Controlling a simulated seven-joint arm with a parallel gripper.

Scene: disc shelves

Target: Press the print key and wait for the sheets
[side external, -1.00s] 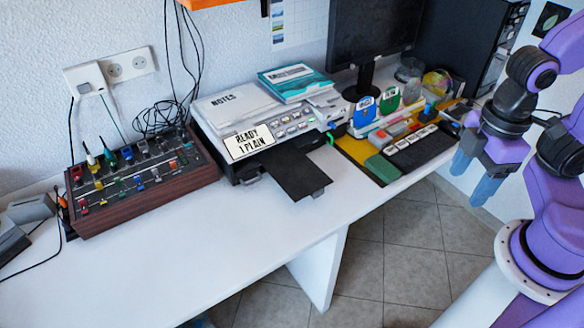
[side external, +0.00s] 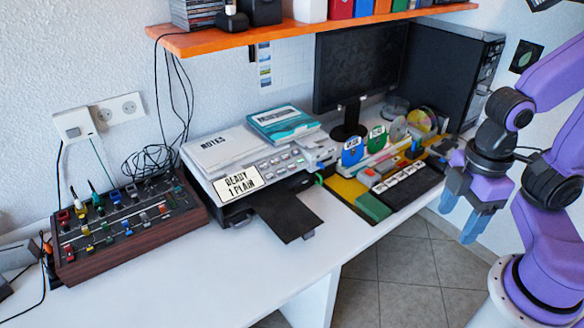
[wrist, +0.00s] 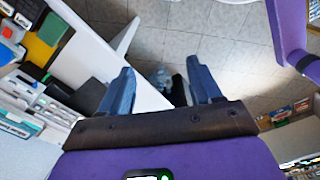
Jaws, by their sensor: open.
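The printer (side external: 262,168) stands on the white desk in the side external view, with several small keys on its sloped panel. Which key is the print key is too small to tell. Its label (side external: 239,185) reads "READY 1 PLAIN". The dark output tray (side external: 287,208) sticks out at the front with no sheet visible on it. My gripper (side external: 458,219) is open and empty, with blue fingers pointing down, to the right of the printer and apart from it. In the wrist view my gripper (wrist: 162,88) shows both fingers spread above the desk edge and floor.
A wooden control box (side external: 128,228) with coloured knobs sits left of the printer. Right of it is a yellow and black organiser (side external: 350,190) with disc cases. An orange shelf (side external: 300,30) hangs above. The front desk surface (side external: 225,265) is clear.

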